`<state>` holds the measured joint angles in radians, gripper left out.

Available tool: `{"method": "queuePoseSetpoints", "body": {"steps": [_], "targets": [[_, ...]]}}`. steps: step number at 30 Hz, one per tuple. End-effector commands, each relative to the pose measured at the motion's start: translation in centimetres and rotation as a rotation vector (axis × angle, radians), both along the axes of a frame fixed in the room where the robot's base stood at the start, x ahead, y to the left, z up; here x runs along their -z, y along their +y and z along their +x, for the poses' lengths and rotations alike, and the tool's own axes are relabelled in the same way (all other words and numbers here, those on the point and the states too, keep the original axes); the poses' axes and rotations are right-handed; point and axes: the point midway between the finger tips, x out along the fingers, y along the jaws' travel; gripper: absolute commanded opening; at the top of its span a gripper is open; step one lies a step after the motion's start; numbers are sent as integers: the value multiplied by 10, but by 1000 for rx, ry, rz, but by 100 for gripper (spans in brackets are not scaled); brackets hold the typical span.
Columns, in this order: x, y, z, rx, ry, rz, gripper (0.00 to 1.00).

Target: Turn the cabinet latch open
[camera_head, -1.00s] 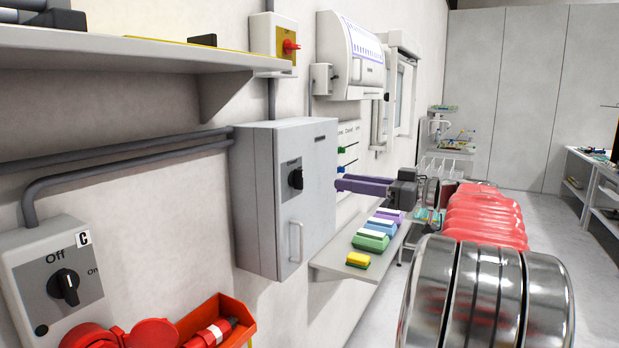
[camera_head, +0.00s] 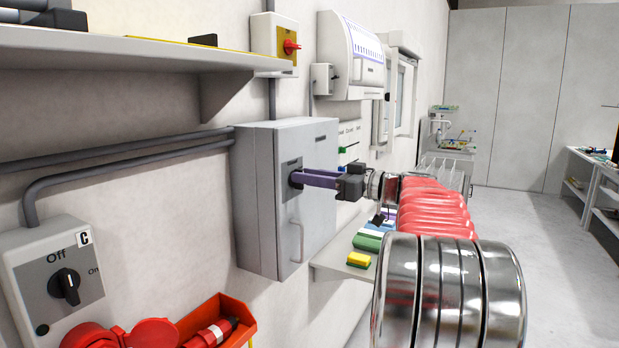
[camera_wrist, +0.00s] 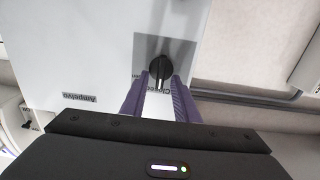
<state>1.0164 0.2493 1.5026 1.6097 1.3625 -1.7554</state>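The grey cabinet (camera_head: 261,215) hangs on the wall, its door shut. The latch is a black rotary knob on a grey plate (camera_wrist: 180,57) on the door; in the wrist view the knob (camera_wrist: 160,68) points roughly along my fingers. My gripper (camera_head: 297,178) has purple fingers that reach up to the knob from the right in the head view, hiding most of it. In the wrist view the fingertips of my gripper (camera_wrist: 161,80) lie on either side of the knob with a gap between them. Whether they touch it is unclear.
A door handle (camera_head: 298,242) sits below the latch. A shelf with coloured blocks (camera_head: 366,242) is below my arm. A switch box marked Off (camera_head: 62,285) and a red bin (camera_head: 222,322) are at lower left. An upper shelf (camera_head: 130,52) juts out at upper left.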

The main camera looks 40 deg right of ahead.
Motion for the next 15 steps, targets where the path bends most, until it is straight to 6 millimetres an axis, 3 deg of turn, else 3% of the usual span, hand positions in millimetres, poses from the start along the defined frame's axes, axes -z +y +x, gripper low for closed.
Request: {"method": "queuePoseSetpoints", "body": {"steps": [4, 15], "targets": [[0, 0, 0, 0, 0, 0, 27], [0, 0, -1, 1, 0, -1, 1]]}}
